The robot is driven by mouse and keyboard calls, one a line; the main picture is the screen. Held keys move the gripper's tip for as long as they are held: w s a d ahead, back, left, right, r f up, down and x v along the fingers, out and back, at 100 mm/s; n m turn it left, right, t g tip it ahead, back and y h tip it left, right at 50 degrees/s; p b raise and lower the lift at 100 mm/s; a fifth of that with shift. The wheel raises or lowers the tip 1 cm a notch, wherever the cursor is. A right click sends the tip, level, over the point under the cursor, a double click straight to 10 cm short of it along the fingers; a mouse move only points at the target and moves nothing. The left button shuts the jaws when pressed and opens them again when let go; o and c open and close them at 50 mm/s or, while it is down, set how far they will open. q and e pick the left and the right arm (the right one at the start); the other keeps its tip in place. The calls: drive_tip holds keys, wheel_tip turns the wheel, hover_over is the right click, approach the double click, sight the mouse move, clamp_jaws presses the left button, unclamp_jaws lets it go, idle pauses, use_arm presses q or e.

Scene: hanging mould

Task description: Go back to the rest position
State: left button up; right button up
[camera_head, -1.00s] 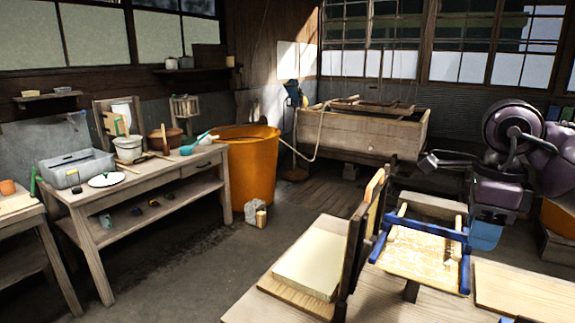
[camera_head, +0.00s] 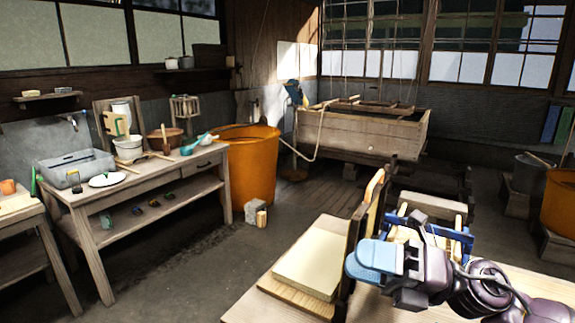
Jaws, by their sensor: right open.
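My right gripper (camera_head: 368,264), dark with light blue fingers, is open. It is low over the near table, and its arm comes in from the lower right. The blue-edged frame (camera_head: 462,243) lies behind it on the table, largely hidden by the gripper and arm. The hanging mould (camera_head: 372,105) hangs on cords over the wooden vat (camera_head: 350,132) at the back, well away from the gripper. My left gripper is not in view.
A stack of pale sheets (camera_head: 308,258) lies on the near table (camera_head: 262,308), beside an upright dark board (camera_head: 362,235) close to my gripper. An orange tub (camera_head: 252,170) and a workbench (camera_head: 95,195) stand at left.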

drive_tip(key=d+f+m+t+h, duration=0.75)
drive_tip(key=m+h, duration=0.25)
drive_tip(key=m, duration=0.6)
drive_tip(key=d+f+m+t+h, duration=0.7)
drive_tip(key=m+h, duration=0.4)
drive_tip(key=m, duration=0.6)
drive_tip(key=s+d+f+m+g, duration=0.2)
drive_tip(key=s+f+m+g, duration=0.5)
drive_tip(key=s+f+g, duration=1.15)
drive_tip(key=w+f+n+t, duration=0.1)
drive_tip(key=w+f+t, duration=0.4)
drive_tip(key=f+t, duration=0.4)
drive_tip(key=shift+t+y, duration=0.4)
drive_tip(key=shift+t, duration=1)
drive_tip(key=shift+w+d, duration=0.1)
drive_tip(key=shift+w, duration=0.05)
